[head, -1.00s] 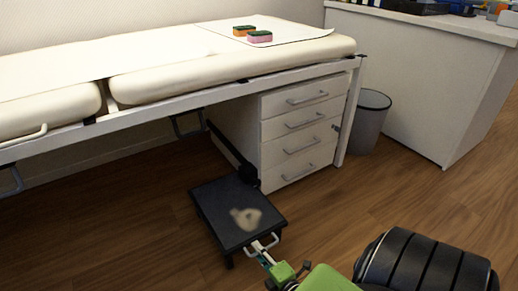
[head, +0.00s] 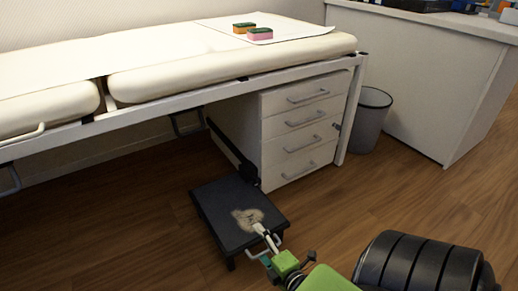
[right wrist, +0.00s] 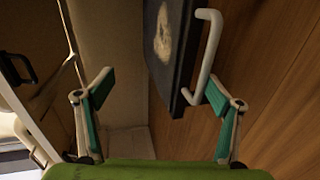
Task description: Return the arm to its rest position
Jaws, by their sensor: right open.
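My right gripper (head: 266,238) reaches in from the bottom of the head view, over the front edge of a dark step stool (head: 222,207). The stool top carries a pale, irregular stain (head: 247,217). In the right wrist view, the two fingers of my right gripper (right wrist: 160,80) are spread wide with nothing between them. The stool's white handle (right wrist: 208,55) is close to the right-hand finger there; I cannot tell if they touch. The stain also shows in the right wrist view (right wrist: 163,35). My left gripper is not in view.
A grey bin (head: 370,120) and a white counter (head: 430,75) stand to the right. Wooden floor (head: 410,195) between is clear.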

